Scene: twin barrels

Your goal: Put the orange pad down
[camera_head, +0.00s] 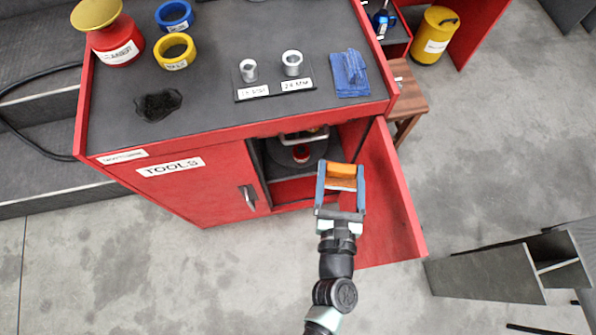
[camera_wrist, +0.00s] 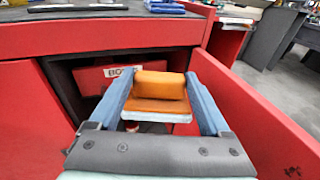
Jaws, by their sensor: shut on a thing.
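The orange pad (camera_head: 341,176) is held between the blue fingers of my gripper (camera_head: 341,182), in front of the open compartment of the red cabinet. In the wrist view the orange pad (camera_wrist: 158,92) shows an upright orange part above a flatter orange part with a pale front edge. My gripper (camera_wrist: 160,105) is shut on it, one finger on each side. Whether the pad touches anything else is hard to tell. The cabinet interior (camera_head: 290,158) holds a dark round item with a red piece, partly hidden, and a red box labelled "BO…" (camera_wrist: 105,76).
The red cabinet door (camera_head: 385,205) stands open to the right of my gripper. The dark cabinet top (camera_head: 215,85) carries rings, metal sockets, a blue cloth (camera_head: 350,72) and a black patch. A wooden stool (camera_head: 405,95) and yellow canister (camera_head: 434,36) stand at the right.

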